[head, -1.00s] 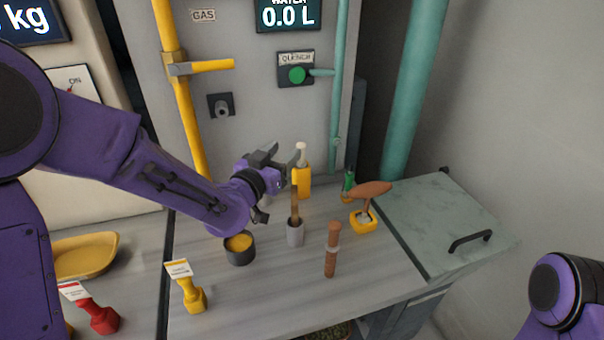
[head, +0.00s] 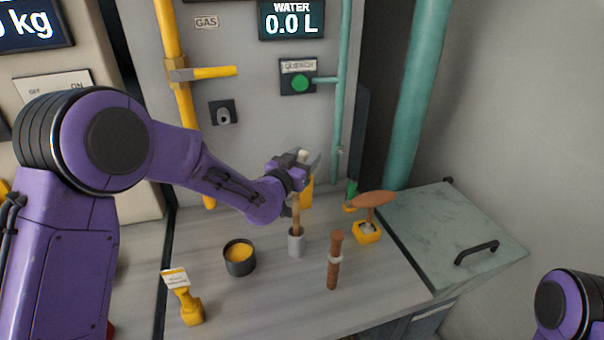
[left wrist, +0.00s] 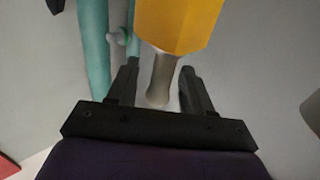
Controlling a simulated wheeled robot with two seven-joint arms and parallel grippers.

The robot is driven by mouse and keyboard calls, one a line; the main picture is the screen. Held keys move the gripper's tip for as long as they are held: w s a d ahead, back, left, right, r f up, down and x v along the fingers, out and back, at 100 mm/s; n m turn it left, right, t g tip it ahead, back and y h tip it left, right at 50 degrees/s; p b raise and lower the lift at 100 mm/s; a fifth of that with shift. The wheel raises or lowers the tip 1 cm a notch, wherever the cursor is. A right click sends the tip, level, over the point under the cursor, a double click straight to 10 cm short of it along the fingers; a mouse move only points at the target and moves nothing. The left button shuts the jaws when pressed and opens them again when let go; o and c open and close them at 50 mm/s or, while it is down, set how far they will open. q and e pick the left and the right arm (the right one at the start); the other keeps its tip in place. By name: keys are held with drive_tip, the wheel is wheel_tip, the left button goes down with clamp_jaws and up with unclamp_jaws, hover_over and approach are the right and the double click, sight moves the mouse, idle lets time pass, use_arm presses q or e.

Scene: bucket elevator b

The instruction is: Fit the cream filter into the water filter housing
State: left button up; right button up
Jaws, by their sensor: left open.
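A yellow-bodied piece (head: 307,190) with a pale, cream-topped neck stands upright at the back of the worktop. My left gripper (head: 309,162) is open at its top and hides part of it. In the left wrist view the yellow body (left wrist: 180,22) fills the top, and its pale neck (left wrist: 162,82) lies between my two open fingers, with gaps on both sides. I cannot tell for sure whether this is the cream filter. I cannot make out the water filter housing. My right gripper is out of view.
A grey cup with a wooden-handled tool (head: 296,242), a dark pot (head: 240,262), a brown stick (head: 335,262) and a brown-topped piece in a yellow base (head: 367,233) stand nearby. A yellow tagged piece (head: 190,308) is front left. A teal pipe (head: 338,120) rises behind.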

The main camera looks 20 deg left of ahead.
use_arm(q)
drive_tip(key=shift+w+d+f, duration=0.1)
drive_tip(key=shift+w+d, duration=0.05)
drive_tip(key=shift+w, duration=0.6)
drive_tip(key=shift+s, duration=0.1)
clamp_jaws()
